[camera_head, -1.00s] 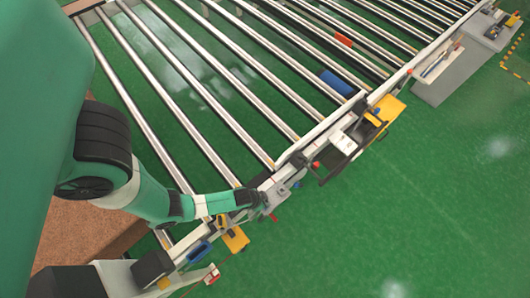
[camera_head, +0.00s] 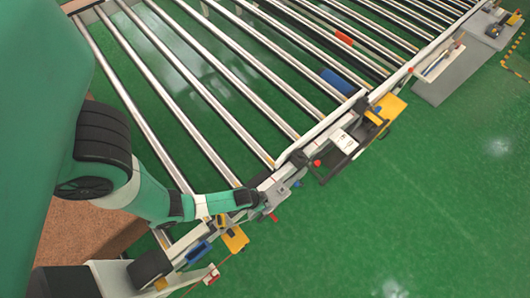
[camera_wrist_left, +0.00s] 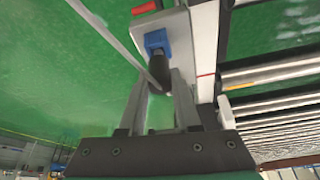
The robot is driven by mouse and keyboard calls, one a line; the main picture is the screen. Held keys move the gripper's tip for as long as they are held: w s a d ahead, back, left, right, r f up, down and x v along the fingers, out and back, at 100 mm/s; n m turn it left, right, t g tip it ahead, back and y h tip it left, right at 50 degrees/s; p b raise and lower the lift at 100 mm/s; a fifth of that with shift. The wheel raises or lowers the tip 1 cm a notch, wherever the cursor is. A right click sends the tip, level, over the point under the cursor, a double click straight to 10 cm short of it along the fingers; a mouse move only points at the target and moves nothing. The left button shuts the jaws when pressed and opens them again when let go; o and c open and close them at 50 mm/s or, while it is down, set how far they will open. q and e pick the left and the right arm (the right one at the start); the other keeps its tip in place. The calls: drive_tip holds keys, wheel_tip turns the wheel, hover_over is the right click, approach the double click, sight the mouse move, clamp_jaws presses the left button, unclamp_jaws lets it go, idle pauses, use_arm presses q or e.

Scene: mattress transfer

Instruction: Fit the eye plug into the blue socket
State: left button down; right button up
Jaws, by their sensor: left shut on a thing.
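In the left wrist view, the blue socket (camera_wrist_left: 157,40) sits on a pale grey post. My left gripper (camera_wrist_left: 160,82) is shut on a dark, rounded plug (camera_wrist_left: 158,66), which points at the socket. The plug's far end meets or overlaps the socket's lower edge; I cannot tell how far in it is. In the head view my left gripper (camera_head: 264,203) is at the side rail of the roller frame, and the plug is too small to make out there. My right gripper is not in view.
The roller conveyor (camera_head: 215,115) fills the upper left. A dark tray (camera_head: 345,150) and yellow boxes, one nearby (camera_head: 235,240), hang along its rail. A thin cable or rod (camera_wrist_left: 110,37) runs close to the plug. Green floor (camera_head: 420,210) at right is clear.

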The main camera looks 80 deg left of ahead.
use_arm(q)
drive_tip(key=shift+f+b, duration=0.8)
drive_tip(key=shift+f, duration=0.15)
drive_tip(key=c, duration=0.5)
unclamp_jaws()
drive_tip(key=shift+c, duration=0.2)
drive_tip(key=p+v, duration=0.4)
drive_tip(key=v, duration=0.7)
drive_tip(key=shift+r+p, duration=0.3)
drive_tip(key=shift+s, duration=0.15)
